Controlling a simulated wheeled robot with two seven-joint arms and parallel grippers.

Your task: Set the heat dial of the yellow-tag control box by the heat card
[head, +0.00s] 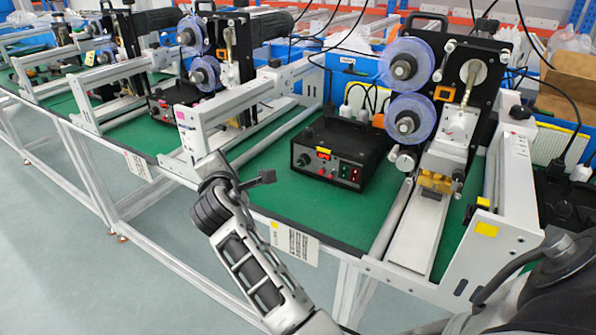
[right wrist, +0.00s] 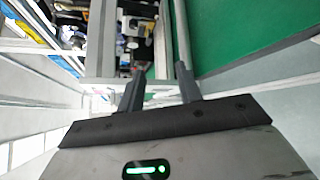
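The black control box (head: 349,142) sits on the green mat, with a yellow tag (head: 325,149) at its front top edge. Its front has a dark knob (head: 303,160) at the left, a small red display, red parts and lit switches at the right. I cannot read which knob is the heat dial. My left gripper is out of view.
A reel machine with blue discs (head: 409,63) stands right of the box. White frame rails (head: 222,105) bound the station on the left. Another dark control box (head: 170,105) and card (head: 138,166) belong to the neighbouring station. The green mat before the box is clear.

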